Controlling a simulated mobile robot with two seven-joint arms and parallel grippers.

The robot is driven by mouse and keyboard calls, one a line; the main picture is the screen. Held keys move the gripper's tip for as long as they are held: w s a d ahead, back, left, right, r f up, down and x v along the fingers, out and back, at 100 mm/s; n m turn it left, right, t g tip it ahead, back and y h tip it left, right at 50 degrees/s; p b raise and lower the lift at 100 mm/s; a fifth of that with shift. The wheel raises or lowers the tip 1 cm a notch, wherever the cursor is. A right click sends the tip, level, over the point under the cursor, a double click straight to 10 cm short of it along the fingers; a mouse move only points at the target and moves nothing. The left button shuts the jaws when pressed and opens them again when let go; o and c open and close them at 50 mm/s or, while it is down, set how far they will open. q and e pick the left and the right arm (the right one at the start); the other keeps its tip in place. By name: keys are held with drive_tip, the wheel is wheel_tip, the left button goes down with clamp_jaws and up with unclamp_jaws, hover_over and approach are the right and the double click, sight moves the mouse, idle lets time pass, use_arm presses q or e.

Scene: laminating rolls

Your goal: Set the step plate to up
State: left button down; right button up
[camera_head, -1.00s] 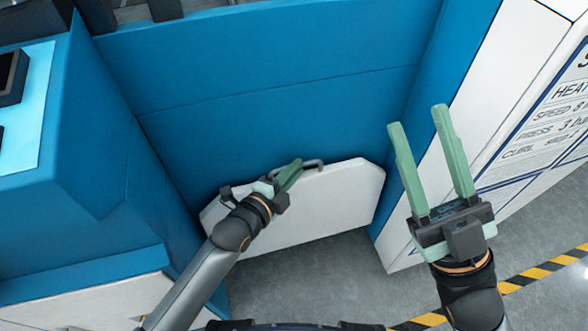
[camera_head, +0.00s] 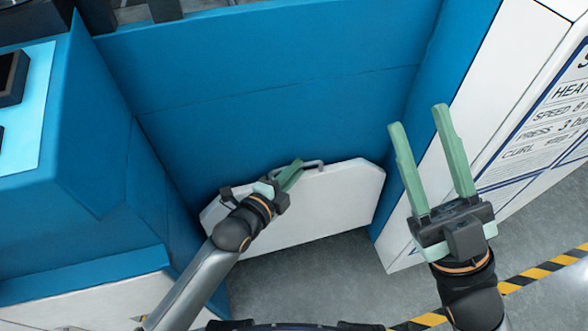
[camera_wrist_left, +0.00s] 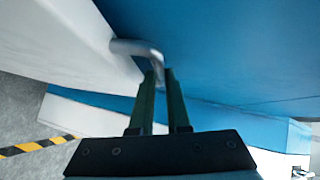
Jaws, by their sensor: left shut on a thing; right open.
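The step plate (camera_head: 325,205) is a white panel with cut corners, low against the blue machine front in the head view. Its grey bar handle (camera_head: 314,164) is at its upper edge, close to the blue face. I cannot tell the plate's exact tilt. My left gripper (camera_head: 292,172) is shut on the handle, and its fingers and wrist hide part of the plate. In the left wrist view the bent handle (camera_wrist_left: 138,47) runs between the green fingertips (camera_wrist_left: 160,74). My right gripper (camera_head: 416,115) is open and empty, right of the plate.
The blue machine front (camera_head: 280,100) rises behind the plate, with a blue cabinet (camera_head: 80,190) at the left. A white panel with printed settings (camera_head: 545,125) stands at the right. Grey floor (camera_head: 330,265) with a yellow-black stripe (camera_head: 540,270) is in front.

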use_arm(q)
drive_tip(key=shift+s+d+f+p, duration=0.1)
drive_tip(key=shift+s+d+p, duration=0.1)
drive_tip(key=shift+s+p, duration=0.35)
drive_tip(key=shift+s+d+p, duration=0.15)
drive_tip(key=shift+s+p, duration=0.25)
drive_tip(key=shift+s, duration=0.1)
use_arm(e)
wheel_tip(320, 180, up, 2)
drive_tip(key=shift+d+r, duration=0.15)
use_arm(q)
drive_tip(key=c, duration=0.9)
unclamp_jaws()
drive_tip(key=p+v, duration=0.4)
drive_tip(key=v, duration=0.8)
drive_tip(key=shift+s+a, duration=0.15)
drive_tip(key=shift+a, duration=0.05)
use_arm(e)
drive_tip(key=w+f+m+h, duration=0.3)
drive_tip(key=w+f+h, duration=0.1)
drive_tip(key=h, duration=0.2)
drive_tip(key=shift+w+d+m, duration=0.35)
drive_tip(key=shift+d+m, duration=0.05)
drive_tip(key=shift+d, duration=0.05)
